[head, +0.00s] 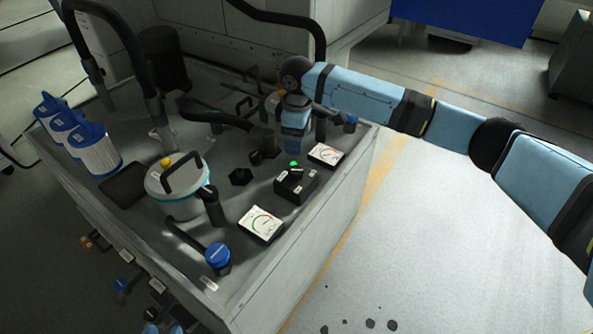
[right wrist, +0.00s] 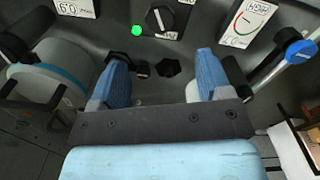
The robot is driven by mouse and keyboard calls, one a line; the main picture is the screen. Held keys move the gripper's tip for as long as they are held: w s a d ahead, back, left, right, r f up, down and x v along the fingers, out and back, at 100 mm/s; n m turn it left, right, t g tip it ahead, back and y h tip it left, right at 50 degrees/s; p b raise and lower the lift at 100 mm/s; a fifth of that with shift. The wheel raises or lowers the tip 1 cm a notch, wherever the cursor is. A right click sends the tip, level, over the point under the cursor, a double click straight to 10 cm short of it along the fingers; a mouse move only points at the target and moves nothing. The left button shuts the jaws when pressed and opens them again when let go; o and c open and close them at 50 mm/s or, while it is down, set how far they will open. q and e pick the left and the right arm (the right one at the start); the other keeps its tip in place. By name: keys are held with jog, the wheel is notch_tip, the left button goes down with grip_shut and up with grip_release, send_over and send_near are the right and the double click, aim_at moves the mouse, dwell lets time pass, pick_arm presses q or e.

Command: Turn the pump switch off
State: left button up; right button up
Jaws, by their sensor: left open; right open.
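The pump switch is a black rotary knob (head: 297,170) on a small dark box (head: 296,188) with white labels. A lit green lamp (head: 293,163) sits beside it. In the right wrist view the knob (right wrist: 160,19) shows a white pointer mark, and the green lamp (right wrist: 137,31) glows to its left. I cannot read which position it points to. My right gripper (head: 294,150) hangs just behind the box in the head view. In the right wrist view its two blue fingers (right wrist: 161,58) are spread and empty, with the knob beyond their tips.
White gauges (head: 325,154) (head: 261,225) flank the switch box. A lidded white canister (head: 176,190), a blue-capped valve (head: 217,255), black hexagonal fitting (head: 240,176) and filter cartridges (head: 97,150) crowd the bench top. Open floor (head: 400,230) lies to the right.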

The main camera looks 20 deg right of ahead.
jog(key=b, duration=0.1)
send_over(297, 170)
notch_tip(297, 170, down, 4)
jog(key=shift+f, duration=0.25)
notch_tip(297, 170, down, 6)
jog(key=shift+f+b, duration=0.25)
jog(key=shift+b, duration=0.55)
pick_arm(q)
jog(key=r, duration=0.1)
jog(key=w+d+r+t, duration=0.1)
jog(key=w+d+r+t+h, duration=0.1)
jog(key=shift+r, duration=0.35)
pick_arm(e)
jog(key=c, duration=0.9)
